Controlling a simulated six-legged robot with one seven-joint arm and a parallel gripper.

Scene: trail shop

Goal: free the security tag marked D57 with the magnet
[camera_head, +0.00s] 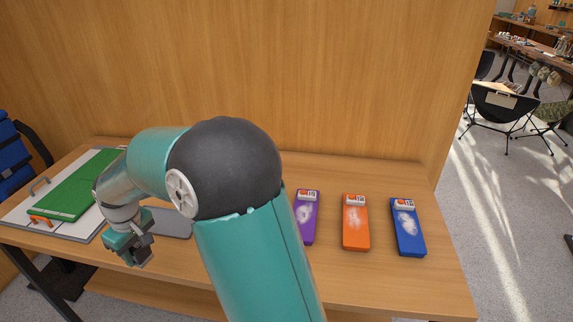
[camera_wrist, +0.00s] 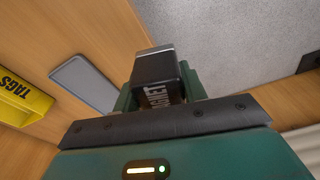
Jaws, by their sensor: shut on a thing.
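My gripper (camera_head: 138,252) is at the left front of the table, above its front edge. In the wrist view it is shut on the magnet (camera_wrist: 158,75), a black block with a silver-grey end and white lettering. Three slim packages lie in a row on the right of the table: purple (camera_head: 306,222), orange (camera_head: 355,230) and blue (camera_head: 408,235). Each has a small white and red-orange piece at its far end; the print there is too small to read, so I cannot tell which is D57.
A grey pad (camera_head: 172,224) lies behind my gripper. It shows in the wrist view (camera_wrist: 83,85) beside a yellow TAGS container (camera_wrist: 24,98). A green package (camera_head: 78,188) lies on a white board (camera_head: 22,215) at left. A wooden panel (camera_head: 340,80) stands behind. My arm hides the table's middle.

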